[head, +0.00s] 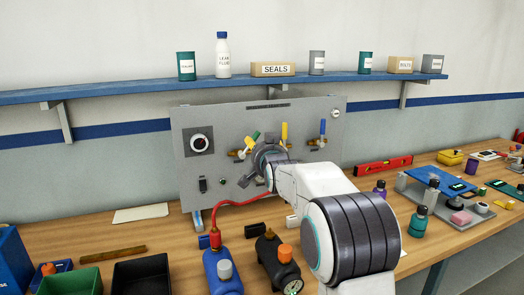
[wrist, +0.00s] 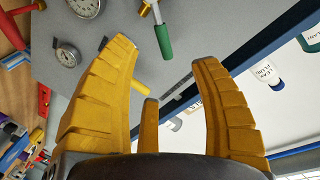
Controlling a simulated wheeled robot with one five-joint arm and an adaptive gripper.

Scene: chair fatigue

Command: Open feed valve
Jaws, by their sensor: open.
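The grey valve panel (head: 222,115) stands upright on the bench at the back, with several levers on it. One lever has a green handle (head: 255,135), one a yellow handle (head: 284,132) and one a blue handle (head: 323,127). I cannot read which is the feed valve. My gripper (head: 262,148) is in front of the panel's middle, partly hidden by my wrist. In the wrist view my gripper (wrist: 167,62) is open, with nothing clasped. The green handle (wrist: 164,42) shows just beyond the fingertips. A light yellow handle end (wrist: 140,87) shows between the fingers, partly hidden; contact is unclear.
A blue shelf (head: 130,92) with bottles and boxes runs above the panel. A red hose (head: 228,203) rises from a blue cylinder (head: 222,272) in front. A red level (head: 383,166) and lab items lie on the right.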

